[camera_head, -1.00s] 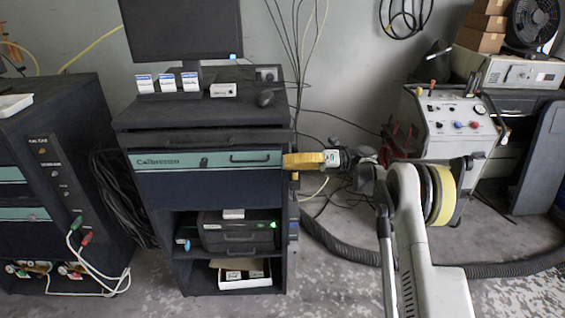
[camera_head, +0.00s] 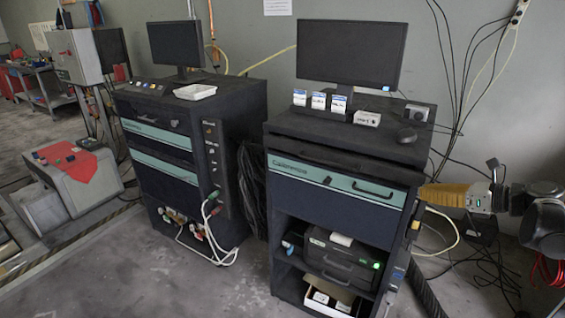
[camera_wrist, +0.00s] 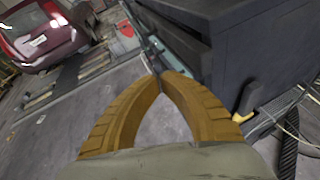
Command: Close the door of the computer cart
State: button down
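The computer cart (camera_head: 283,210) is dark, with a monitor on top and open shelves below. Its door (camera_head: 338,200) is a dark front panel with a teal strip and a black handle, above the shelves. The panel looks about flush with the cart front; any small gap is too fine to tell. My gripper (camera_head: 422,193) has yellow fingers and is at the right edge of the cart front, beside the panel's end. In the wrist view the fingertips (camera_wrist: 160,75) meet near the cart's front edge, with nothing visible between them. Whether they touch the panel is unclear.
A second dark cabinet (camera_head: 180,150) with a monitor stands to the left, with cables between. A printer-like box (camera_head: 340,258) and an open carton (camera_head: 328,297) sit on the cart's shelves. Loose cables and a hose (camera_head: 425,290) lie at right. Floor in front is clear.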

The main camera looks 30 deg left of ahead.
aim_at(370, 208)
jog(key=j+u, duration=0.15)
jog(key=j, duration=0.3)
jog(key=i+j+u, duration=0.1)
jog(key=j, duration=0.3)
jog(key=i+j+u, duration=0.15)
jog(key=j, duration=0.3)
jog(key=i+j+u, duration=0.1)
jog(key=j, duration=0.3)
